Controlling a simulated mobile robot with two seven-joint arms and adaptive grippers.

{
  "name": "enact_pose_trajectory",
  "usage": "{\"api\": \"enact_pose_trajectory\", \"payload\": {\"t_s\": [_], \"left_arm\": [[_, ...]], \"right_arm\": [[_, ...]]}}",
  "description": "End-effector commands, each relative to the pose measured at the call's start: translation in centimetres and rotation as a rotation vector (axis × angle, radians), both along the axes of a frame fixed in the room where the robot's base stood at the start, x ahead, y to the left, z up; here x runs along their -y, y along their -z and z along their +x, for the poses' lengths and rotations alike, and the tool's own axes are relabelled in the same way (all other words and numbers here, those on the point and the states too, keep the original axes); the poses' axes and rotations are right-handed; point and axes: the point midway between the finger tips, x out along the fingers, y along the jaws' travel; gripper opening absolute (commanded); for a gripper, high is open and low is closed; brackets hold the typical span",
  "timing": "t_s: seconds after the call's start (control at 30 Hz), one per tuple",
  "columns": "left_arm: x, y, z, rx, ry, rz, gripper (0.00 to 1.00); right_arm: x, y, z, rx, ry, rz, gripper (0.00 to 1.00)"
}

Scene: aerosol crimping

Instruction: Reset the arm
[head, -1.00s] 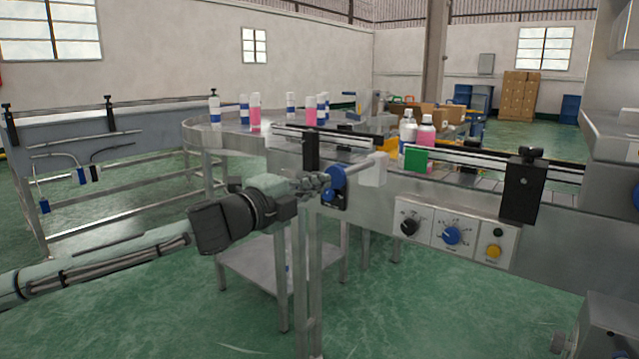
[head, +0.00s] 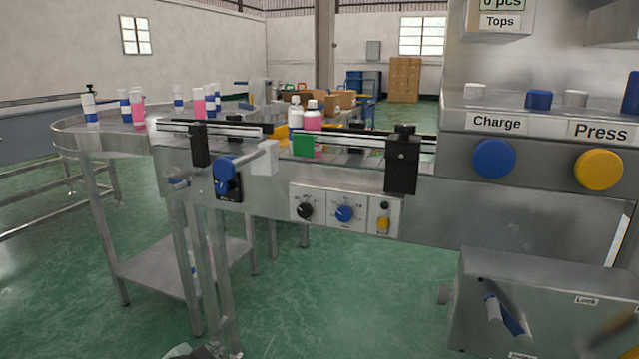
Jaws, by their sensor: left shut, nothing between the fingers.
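My left gripper (head: 208,351) shows only as a small dark part at the bottom edge of the head view, left of centre. It is shut and empty, low in front of the conveyor legs and apart from the conveyor (head: 245,195). Most of it and of its arm is cut off by the frame. My right gripper is not in view.
A round table (head: 68,125) with several white, blue and pink cans stands at the left. White and pink bottles (head: 313,117) are on the conveyor. A machine with a blue Charge button (head: 494,158) and yellow Press button (head: 599,169) is at the right. Green floor is open below.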

Motion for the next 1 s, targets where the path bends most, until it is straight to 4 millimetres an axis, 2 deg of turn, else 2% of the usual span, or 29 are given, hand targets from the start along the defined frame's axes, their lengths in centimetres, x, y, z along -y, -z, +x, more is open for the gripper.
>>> {"api": "enact_pose_trajectory", "payload": {"t_s": [0.03,0.17,0.2,0.33,0.4,0.5,0.6,0.67,1.0], "left_arm": [[-0.5,3.7,-2.6,-0.085,-0.064,-0.047,0.0],[-2.1,11.1,-9.3,-0.273,-0.223,-0.13,0.0],[-2.6,13.1,-11.5,-0.328,-0.272,-0.152,0.0],[-3.8,18.4,-18.8,-0.489,-0.415,-0.204,0.0],[-4.3,20.3,-22.2,-0.557,-0.478,-0.22,0.0],[-4.7,22.1,-25.8,-0.627,-0.542,-0.234,0.0],[-5.0,23.0,-27.8,-0.665,-0.579,-0.241,0.0],[-5.0,23.3,-28.4,-0.676,-0.589,-0.242,0.0],[-5.1,23.3,-28.5,-0.678,-0.59,-0.241,0.0]], "right_arm": [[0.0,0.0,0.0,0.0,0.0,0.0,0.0],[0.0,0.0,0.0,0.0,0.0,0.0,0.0],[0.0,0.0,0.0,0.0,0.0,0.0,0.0],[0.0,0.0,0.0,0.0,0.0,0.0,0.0],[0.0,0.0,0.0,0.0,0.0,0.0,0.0],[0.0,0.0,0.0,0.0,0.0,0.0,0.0],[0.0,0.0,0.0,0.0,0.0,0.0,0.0],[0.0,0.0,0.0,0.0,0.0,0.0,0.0],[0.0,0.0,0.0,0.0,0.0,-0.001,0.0]]}}
